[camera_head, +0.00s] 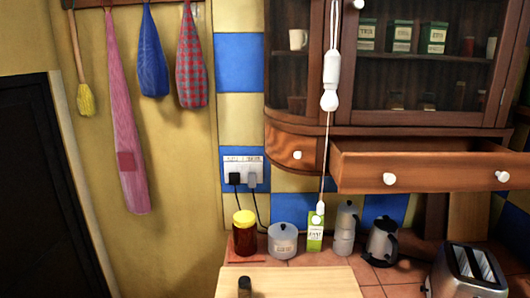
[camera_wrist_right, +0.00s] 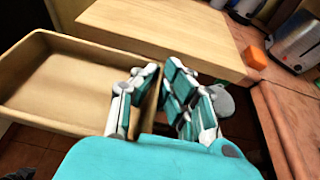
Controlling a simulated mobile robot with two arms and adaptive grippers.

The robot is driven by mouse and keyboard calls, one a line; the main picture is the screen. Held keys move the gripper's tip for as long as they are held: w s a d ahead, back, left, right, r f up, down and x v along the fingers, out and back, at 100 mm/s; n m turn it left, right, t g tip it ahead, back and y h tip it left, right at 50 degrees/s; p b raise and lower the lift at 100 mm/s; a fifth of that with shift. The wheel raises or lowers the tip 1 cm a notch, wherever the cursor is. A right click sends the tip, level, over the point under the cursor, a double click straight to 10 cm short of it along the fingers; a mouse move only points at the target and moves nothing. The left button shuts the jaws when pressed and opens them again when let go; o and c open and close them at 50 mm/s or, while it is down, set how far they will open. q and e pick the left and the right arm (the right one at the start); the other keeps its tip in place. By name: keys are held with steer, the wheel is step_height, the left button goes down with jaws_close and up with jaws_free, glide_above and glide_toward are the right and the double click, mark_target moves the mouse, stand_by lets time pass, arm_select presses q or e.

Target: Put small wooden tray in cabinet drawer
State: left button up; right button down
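The small wooden tray (camera_wrist_right: 70,82) is a shallow light-wood box in the right wrist view, left of the fingers. My right gripper (camera_wrist_right: 160,74) has its fingers on both sides of the tray's near-right wall and appears closed on it. The tray is held beside a pale wooden board, above the floor. The cabinet drawer (camera_head: 435,165) is pulled open in the head view, below the glass cabinet, with two white knobs on its front. Its inside is mostly hidden. Neither gripper nor the tray shows in the head view.
A light cord with a bulb (camera_head: 330,95) hangs left of the drawer. A jar (camera_head: 244,235), a canister (camera_head: 283,240), a green carton (camera_head: 315,235), a moka pot (camera_head: 345,230), a kettle (camera_head: 382,240) and a toaster (camera_head: 468,275) stand below. A wooden board (camera_head: 300,283) is in front.

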steer(key=shift+s+d+f+n+y, duration=1.8)
steer(key=shift+s+d+f+y, duration=0.35)
steer(key=shift+d, duration=0.8)
steer(key=w+d+r+m+g+h, duration=0.1)
steer(key=w+d+r+m+h, duration=0.35)
steer(key=w+d+r, duration=0.6)
steer(key=w+d+r+m+h, duration=0.4)
steer(key=w+d+r+h, duration=0.25)
steer(key=w, duration=0.65)
steer(key=s+a, duration=0.1)
steer(key=a, duration=0.7)
steer(key=shift+s+a+m+g, duration=0.25)
steer(key=shift+a+m+g, duration=0.05)
steer(key=shift+m+g, duration=0.15)
steer(key=shift+d, duration=0.1)
